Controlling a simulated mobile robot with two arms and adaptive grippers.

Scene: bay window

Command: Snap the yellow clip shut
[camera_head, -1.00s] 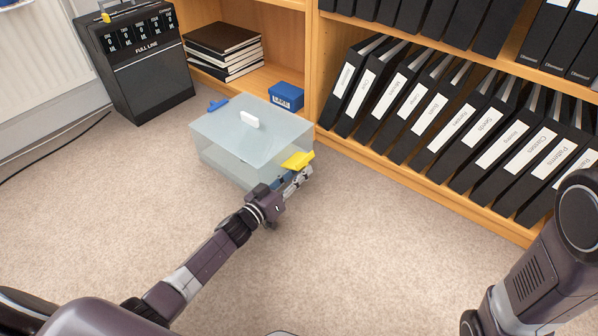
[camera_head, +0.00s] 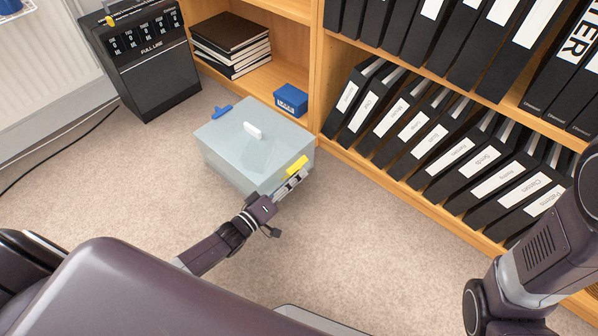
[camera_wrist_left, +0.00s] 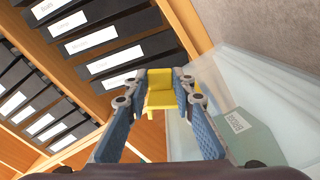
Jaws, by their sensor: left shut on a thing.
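A clear box (camera_head: 225,166) with a pale translucent lid (camera_head: 235,140) and a white handle (camera_head: 252,131) stands on the carpet. The yellow clip (camera_head: 297,166) is on its near right edge; it also shows in the left wrist view (camera_wrist_left: 161,92). My left gripper (camera_head: 296,180) is at that edge, shut on the yellow clip, with a fingertip on each side of it in the left wrist view (camera_wrist_left: 162,84). I cannot tell whether the clip is fully latched. A blue clip (camera_head: 222,112) sticks out at the opposite edge. My right gripper is out of view.
A shelf with black binders (camera_head: 440,150) stands close to the box's right. A small blue box (camera_head: 291,99) and stacked books (camera_head: 232,45) are on its lower shelf. A black case (camera_head: 140,62) stands back left. Carpet in front is free.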

